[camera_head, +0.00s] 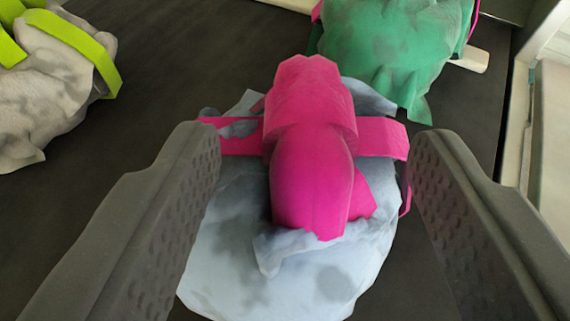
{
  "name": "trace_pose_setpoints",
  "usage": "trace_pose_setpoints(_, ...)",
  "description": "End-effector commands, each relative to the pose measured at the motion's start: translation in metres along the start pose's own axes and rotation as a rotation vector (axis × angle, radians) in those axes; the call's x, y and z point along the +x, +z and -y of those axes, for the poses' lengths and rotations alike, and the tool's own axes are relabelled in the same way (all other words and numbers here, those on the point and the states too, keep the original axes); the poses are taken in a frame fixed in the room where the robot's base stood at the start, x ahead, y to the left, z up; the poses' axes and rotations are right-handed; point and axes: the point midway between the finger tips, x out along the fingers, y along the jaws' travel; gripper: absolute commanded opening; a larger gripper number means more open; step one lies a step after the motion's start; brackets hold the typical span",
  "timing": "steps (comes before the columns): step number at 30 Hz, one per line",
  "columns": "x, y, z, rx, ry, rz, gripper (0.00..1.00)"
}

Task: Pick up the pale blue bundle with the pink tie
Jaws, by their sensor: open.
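The pale blue bundle (225,255) lies on a dark surface in the middle of the camera view. Its bright pink tie (310,180) rises on top as a thick knot or loop, with straps out to the left and right. My gripper (315,140) is open, one dark textured finger at the left and one at the right. The pink tie stands between the fingers, apart from the right finger. The left finger covers a bit of the bundle's left edge; I cannot tell whether it touches. The underside of the bundle is hidden.
A green bundle (385,45) with pink straps lies just behind at the upper right. A whitish-grey bundle (45,100) with lime straps lies at the upper left. A pale frame (550,130) runs along the right edge. Dark surface (185,70) is bare between the bundles.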

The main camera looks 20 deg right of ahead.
Motion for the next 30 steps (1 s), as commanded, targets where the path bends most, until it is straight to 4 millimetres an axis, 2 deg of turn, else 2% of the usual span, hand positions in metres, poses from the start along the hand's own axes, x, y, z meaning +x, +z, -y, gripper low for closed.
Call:
trace_pose_setpoints(9, 0.038, -0.002, 0.001, 0.001, 0.003, 0.0, 0.56)
trace_pose_setpoints(18, 0.044, -0.002, 0.001, 0.002, 0.001, 0.0, 0.56)
trace_pose_setpoints(19, 0.044, -0.002, 0.001, 0.002, 0.001, 0.0, 0.53)
trace_pose_setpoints(24, 0.044, -0.002, 0.001, 0.002, 0.001, 0.0, 0.06)
trace_pose_setpoints(25, 0.044, -0.002, 0.001, 0.002, 0.001, 0.0, 0.0)
trace_pose_setpoints(30, 0.044, -0.002, 0.001, 0.002, 0.001, 0.0, 0.0)
